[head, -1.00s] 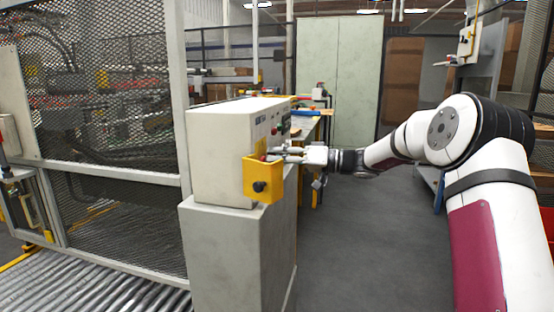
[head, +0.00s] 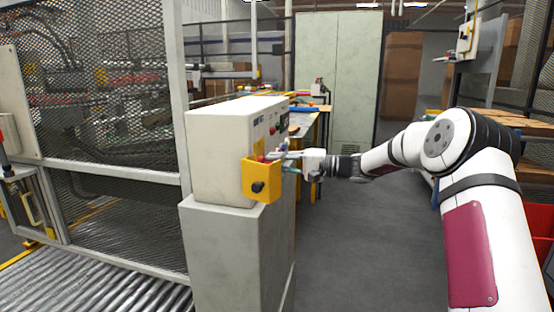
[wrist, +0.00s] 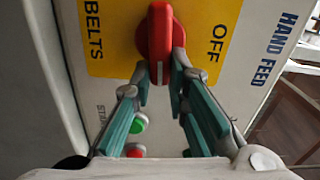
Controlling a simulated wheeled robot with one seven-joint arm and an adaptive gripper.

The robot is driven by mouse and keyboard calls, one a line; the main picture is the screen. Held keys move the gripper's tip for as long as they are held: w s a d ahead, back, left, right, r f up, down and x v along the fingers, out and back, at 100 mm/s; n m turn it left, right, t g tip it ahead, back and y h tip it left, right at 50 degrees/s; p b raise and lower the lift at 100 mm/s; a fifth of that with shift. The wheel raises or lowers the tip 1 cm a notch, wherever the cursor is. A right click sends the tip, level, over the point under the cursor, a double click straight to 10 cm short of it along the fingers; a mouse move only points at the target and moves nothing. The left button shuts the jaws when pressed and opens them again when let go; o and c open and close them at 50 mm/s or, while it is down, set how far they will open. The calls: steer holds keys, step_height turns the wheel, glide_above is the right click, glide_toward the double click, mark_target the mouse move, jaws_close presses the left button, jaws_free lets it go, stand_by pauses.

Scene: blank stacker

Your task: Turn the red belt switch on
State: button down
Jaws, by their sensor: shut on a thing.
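The red belt switch (wrist: 160,32) shows in the wrist view at the top. It is a red knob on a yellow plate (wrist: 112,42) lettered BELTS and OFF. Its handle lies upright in the picture, with OFF to its right. My gripper (wrist: 163,75) has its two fingers on either side of the handle's lower end, shut on it. In the head view, my gripper (head: 288,155) reaches the face of the white control box (head: 218,160); the switch is hard to make out there.
A green button (wrist: 138,122) and a red button (wrist: 135,150) lie between my fingers' bases in the wrist view. A yellow box with a black knob (head: 258,187) juts from the control box. A mesh fence (head: 110,130) and rollers (head: 90,285) are at left.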

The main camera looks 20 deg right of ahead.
steer(key=shift+f+m, duration=0.2)
steer(key=shift+m, duration=0.3)
steer(key=shift+f, duration=0.1)
steer(key=c, duration=1.6)
jaws_free()
steer(key=shift+o, duration=0.2)
steer(key=v, duration=1.2)
